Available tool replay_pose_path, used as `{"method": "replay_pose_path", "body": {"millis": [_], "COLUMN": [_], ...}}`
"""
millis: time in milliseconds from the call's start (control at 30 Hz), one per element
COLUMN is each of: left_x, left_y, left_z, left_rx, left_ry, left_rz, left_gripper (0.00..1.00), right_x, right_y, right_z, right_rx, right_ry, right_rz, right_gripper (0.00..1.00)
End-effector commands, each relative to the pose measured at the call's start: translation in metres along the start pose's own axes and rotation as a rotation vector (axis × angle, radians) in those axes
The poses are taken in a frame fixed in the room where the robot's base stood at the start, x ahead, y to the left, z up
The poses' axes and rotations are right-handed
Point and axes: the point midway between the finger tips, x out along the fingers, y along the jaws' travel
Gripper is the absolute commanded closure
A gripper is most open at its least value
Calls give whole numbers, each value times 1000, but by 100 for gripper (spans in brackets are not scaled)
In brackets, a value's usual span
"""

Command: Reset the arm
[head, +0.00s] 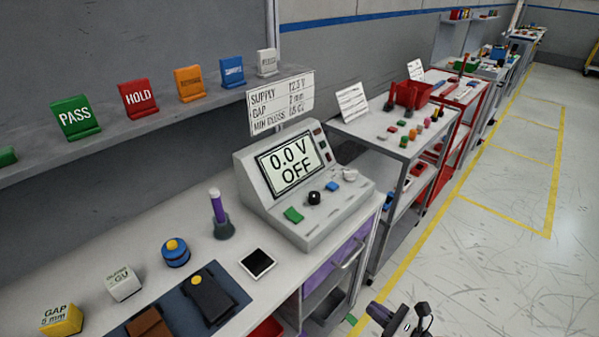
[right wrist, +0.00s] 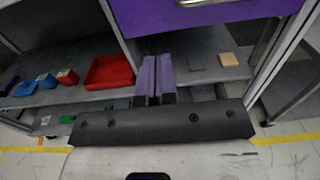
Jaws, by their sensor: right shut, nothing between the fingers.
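My right gripper (head: 380,313) is at the bottom edge of the head view, over the floor to the right of the bench's front edge. Only its dark end shows there. In the right wrist view its two purple-tinted fingers (right wrist: 156,75) lie side by side, shut and empty. They point towards the shelves under the bench and appear to touch nothing. My left gripper is not in view.
A purple drawer (right wrist: 205,14) is above the fingers; a red tray (right wrist: 108,73) is on the shelf. The floor (head: 500,260) at right is clear.

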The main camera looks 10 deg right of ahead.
Motion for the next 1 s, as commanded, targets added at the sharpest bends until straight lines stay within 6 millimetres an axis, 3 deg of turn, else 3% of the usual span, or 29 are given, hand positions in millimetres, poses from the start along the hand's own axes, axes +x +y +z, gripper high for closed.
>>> {"method": "replay_pose_path", "body": {"millis": [133,267,500,700,867,1000], "left_x": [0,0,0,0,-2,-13], "left_y": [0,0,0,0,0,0], "left_z": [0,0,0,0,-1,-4], "left_rx": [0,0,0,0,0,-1], "left_ry": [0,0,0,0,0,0], "left_rz": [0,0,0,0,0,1], "left_gripper": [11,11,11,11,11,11], "right_x": [0,0,-21,-55,-80,-102], "right_y": [0,-12,-79,-104,-86,-37], "right_z": [0,1,12,28,27,19], "right_rx": [43,211,860,1427,1867,2188], "right_ry": [0,-11,-257,-603,-858,-959], "right_rz": [0,-71,-506,-805,-1028,-1261], "right_gripper": [100,100,100,100,100,100]}}
